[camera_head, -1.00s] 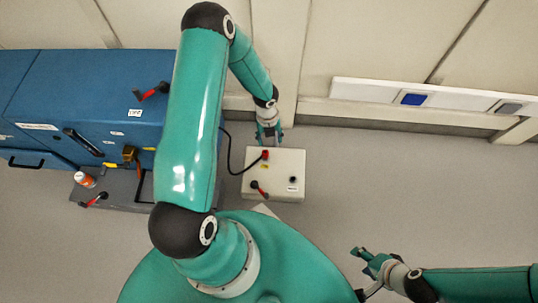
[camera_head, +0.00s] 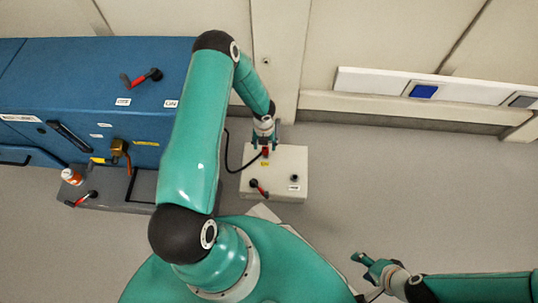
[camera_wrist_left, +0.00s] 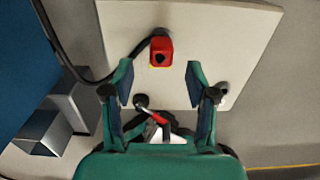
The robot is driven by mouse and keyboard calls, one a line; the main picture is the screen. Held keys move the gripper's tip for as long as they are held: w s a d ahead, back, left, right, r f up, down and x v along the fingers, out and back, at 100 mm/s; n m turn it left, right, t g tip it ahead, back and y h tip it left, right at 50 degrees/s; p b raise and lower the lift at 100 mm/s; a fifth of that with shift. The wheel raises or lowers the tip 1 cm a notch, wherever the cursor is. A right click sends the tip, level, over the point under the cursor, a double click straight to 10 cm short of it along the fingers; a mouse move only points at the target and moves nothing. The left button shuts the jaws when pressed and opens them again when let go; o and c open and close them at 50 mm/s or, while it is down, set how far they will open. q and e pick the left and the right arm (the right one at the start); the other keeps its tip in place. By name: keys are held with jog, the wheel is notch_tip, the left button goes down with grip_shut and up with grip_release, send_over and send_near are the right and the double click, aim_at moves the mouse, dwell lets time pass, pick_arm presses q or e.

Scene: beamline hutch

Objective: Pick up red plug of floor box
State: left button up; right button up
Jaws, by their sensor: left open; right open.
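The floor box (camera_head: 282,183) is a cream box on the floor in the head view; its top also fills much of the left wrist view (camera_wrist_left: 225,35). The red plug (camera_wrist_left: 161,51) sits on its top with a black cable running off to the left; in the head view the plug (camera_head: 265,151) is partly hidden by my left gripper. My left gripper (camera_head: 265,143) is over the far edge of the box. In the left wrist view its open fingers (camera_wrist_left: 160,82) are spread, with the plug just beyond the tips, between their lines. My right gripper (camera_head: 363,258) is open and empty over the floor.
A red-handled lever (camera_head: 259,188) and a black knob (camera_head: 294,178) are on the box top. The wall is behind; floor to the right is clear.

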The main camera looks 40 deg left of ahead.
pick_arm(q)
jog(key=f+b, duration=0.2)
jog(key=f, duration=0.3)
jog(key=shift+w+f+b, duration=0.1)
jog(key=shift+w+b, duration=0.1)
jog(key=shift+b, duration=0.2)
grip_shut()
jog(key=shift+r, duration=0.2)
